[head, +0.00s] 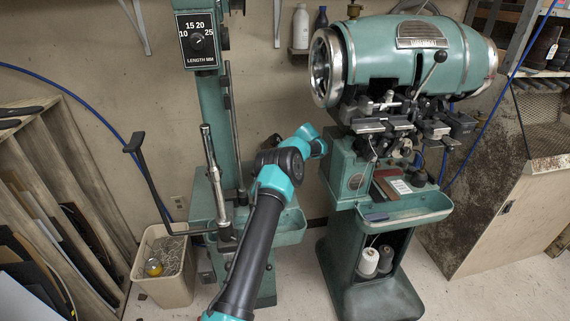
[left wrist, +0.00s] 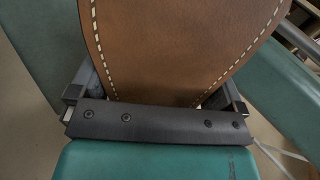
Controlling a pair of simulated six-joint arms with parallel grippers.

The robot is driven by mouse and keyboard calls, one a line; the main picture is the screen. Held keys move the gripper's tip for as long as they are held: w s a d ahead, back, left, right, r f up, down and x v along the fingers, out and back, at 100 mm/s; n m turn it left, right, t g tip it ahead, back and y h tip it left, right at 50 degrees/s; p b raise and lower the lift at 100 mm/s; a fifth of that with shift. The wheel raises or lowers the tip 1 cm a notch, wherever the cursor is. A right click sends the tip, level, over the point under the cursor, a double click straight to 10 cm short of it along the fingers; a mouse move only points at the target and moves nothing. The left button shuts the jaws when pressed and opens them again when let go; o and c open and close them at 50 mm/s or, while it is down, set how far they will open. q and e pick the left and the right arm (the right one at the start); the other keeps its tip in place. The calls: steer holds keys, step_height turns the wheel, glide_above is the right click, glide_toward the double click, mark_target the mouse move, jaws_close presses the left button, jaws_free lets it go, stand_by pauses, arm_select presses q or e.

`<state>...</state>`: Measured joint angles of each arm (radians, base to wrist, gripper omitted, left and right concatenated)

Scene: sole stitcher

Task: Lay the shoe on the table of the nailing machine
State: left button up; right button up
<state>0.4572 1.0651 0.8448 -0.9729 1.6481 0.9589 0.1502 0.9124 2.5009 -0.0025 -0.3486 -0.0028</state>
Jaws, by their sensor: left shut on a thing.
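The shoe (left wrist: 175,45) shows in the left wrist view as a brown leather sole with white stitching along both edges. My left gripper (left wrist: 157,88) is shut on it, one finger at each side. In the head view my left arm reaches up from the bottom middle; its gripper and the shoe cannot be made out there. The nailing machine (head: 212,110) is the slim green one on the left, with a length dial (head: 198,40) marked in mm. I cannot make out its table clearly. My right gripper is in neither view.
A second green machine (head: 412,55) with a large drum stands on the right, thread cones (head: 370,262) in its base. A bin (head: 165,265) of nails is on the floor at left. A slotted wooden rack (head: 60,180) stands far left, a wooden cabinet (head: 510,215) far right.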

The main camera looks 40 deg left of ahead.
arm_select(q)
steer(key=shift+a, duration=0.1)
stand_by(0.4)
steer(key=shift+f, duration=3.7)
steer(key=shift+f, duration=0.55)
